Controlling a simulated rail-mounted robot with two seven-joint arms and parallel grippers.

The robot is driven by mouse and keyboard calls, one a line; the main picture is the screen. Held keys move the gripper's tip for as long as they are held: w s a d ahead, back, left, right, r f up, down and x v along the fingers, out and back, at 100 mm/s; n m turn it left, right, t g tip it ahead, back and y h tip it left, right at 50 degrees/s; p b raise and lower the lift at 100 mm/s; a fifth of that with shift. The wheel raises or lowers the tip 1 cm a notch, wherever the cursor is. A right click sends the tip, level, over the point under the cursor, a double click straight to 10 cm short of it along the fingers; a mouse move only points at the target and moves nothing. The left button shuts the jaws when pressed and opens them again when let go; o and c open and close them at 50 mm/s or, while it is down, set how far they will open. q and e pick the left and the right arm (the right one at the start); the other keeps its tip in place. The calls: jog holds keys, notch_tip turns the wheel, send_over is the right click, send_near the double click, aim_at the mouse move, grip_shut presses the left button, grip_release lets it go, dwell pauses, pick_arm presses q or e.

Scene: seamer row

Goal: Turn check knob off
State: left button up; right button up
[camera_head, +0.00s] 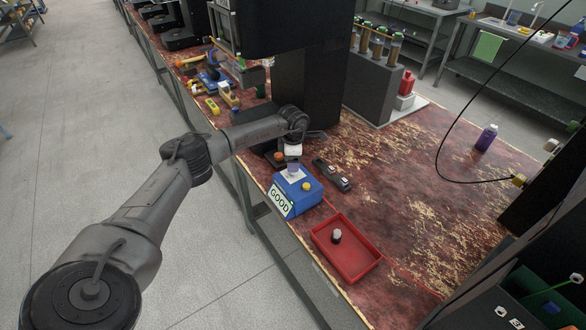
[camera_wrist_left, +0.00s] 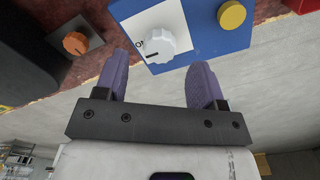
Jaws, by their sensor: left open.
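The check knob (camera_wrist_left: 160,45) is white and ribbed, on a white plate on a blue box (camera_wrist_left: 205,38). In the head view the blue box (camera_head: 292,200) sits at the bench's left edge, with a GOOD label on its front and a yellow button (camera_head: 306,186) on top. The knob is ahead of the gap, not gripped. My right gripper is not in view.
An orange knob (camera_wrist_left: 75,43) on a dark box is left of the blue box. A red tray (camera_head: 370,271) holding a small dark cylinder with a pale top stands in front. A dark two-button strip (camera_head: 332,174) lies to the right.

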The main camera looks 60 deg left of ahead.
pick_arm(q)
jog(key=shift+f, duration=1.65)
jog(key=shift+c, duration=0.4)
jog(key=c, duration=0.8)
jog(key=shift+c, duration=0.2)
